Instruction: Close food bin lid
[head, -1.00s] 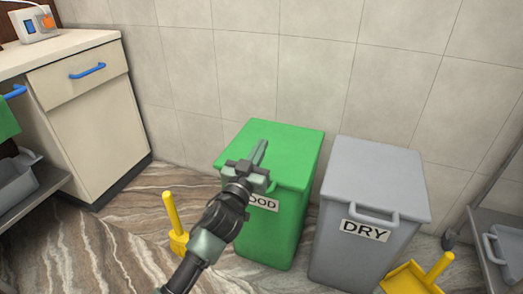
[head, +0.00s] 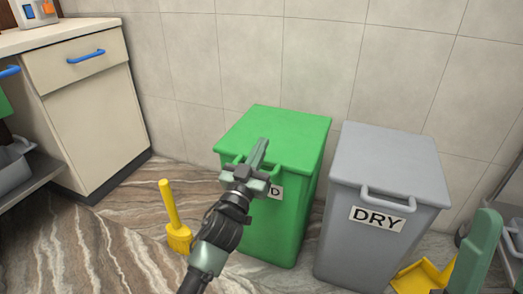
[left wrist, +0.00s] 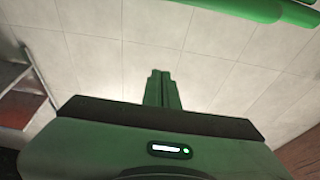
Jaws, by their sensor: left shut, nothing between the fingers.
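The green food bin (head: 270,225) stands against the tiled wall, its label partly hidden behind my left gripper. Its green lid (head: 280,130) lies flat across the top and looks closed. My left gripper (head: 262,145) is shut and empty, its tips overlapping the lid's front part in the head view. I cannot tell whether they touch it. In the left wrist view the shut fingers (left wrist: 162,80) point at the wall, and a green edge with a bar, probably the lid (left wrist: 245,8), crosses the top right. My right gripper is not in view.
A grey DRY bin (head: 385,165) stands close to the right of the food bin. A yellow brush (head: 178,235) stands at left and a yellow dustpan (head: 420,277) at right. A cream cabinet (head: 90,110) is at far left.

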